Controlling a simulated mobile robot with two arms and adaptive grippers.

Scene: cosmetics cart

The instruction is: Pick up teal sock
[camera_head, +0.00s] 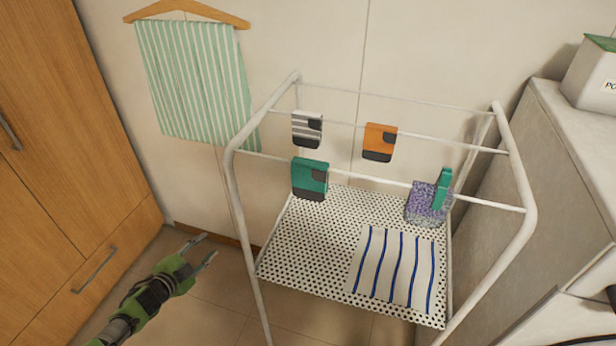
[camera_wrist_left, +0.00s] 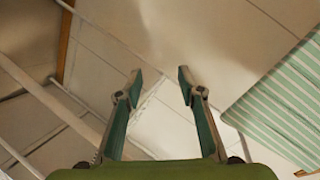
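The teal sock (camera_head: 310,178) hangs folded over the front rail of the white drying rack (camera_head: 231,185), with a dark patch and dark lower edge. My left gripper (camera_head: 211,247) is low at the left of the rack, apart from the sock. In the left wrist view the gripper (camera_wrist_left: 159,75) is open with nothing between its fingers. The sock does not show in that view. My right gripper is not in view.
A striped grey sock (camera_head: 307,129) and an orange sock (camera_head: 379,142) hang on the rail behind. A striped cloth (camera_head: 396,268) lies on the perforated shelf (camera_head: 300,262). A wooden cabinet (camera_head: 60,150) stands left.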

